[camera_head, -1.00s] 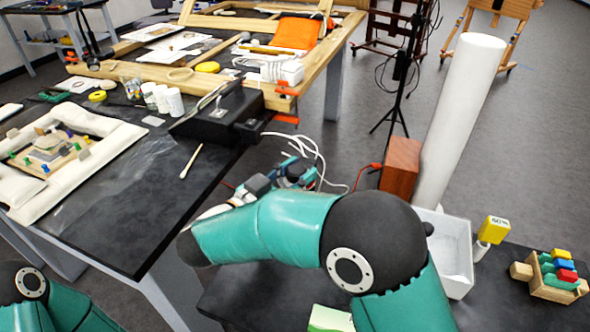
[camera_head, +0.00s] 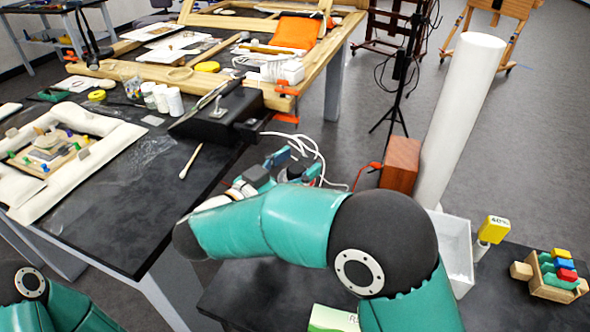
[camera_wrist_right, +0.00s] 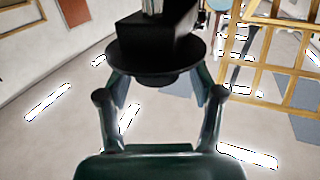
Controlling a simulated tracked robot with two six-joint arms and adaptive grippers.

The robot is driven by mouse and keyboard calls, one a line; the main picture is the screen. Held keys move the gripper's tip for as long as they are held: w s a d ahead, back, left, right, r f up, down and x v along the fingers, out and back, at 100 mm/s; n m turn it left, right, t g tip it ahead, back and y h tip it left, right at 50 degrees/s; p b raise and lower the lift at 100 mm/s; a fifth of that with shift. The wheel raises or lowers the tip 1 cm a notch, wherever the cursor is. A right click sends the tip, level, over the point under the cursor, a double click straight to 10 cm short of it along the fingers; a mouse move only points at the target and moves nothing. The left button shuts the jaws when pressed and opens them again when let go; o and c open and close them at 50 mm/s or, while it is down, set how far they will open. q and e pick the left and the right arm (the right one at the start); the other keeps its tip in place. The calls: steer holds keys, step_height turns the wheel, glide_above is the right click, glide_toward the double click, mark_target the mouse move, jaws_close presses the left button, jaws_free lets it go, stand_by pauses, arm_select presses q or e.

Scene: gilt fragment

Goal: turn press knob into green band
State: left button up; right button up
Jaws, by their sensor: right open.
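A black box-shaped device (camera_head: 222,118), which looks like the press, sits at the right edge of the dark table. A small pale fitting (camera_head: 217,109) stands on its top. I cannot tell whether it is the knob, and no green band can be made out. My left gripper is out of frame.
White cables (camera_head: 300,142) hang beside the right gripper. A cotton swab (camera_head: 190,161) lies near the table edge, white jars (camera_head: 173,101) stand left of the device. A brown box (camera_head: 400,164), a white tube (camera_head: 462,120) and a white tray (camera_head: 452,245) are at the right.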

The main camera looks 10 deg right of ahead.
mark_target(296, 167)
step_height(296, 167, up, 8)
steer(key=shift+r, duration=0.1)
stand_by(0.4)
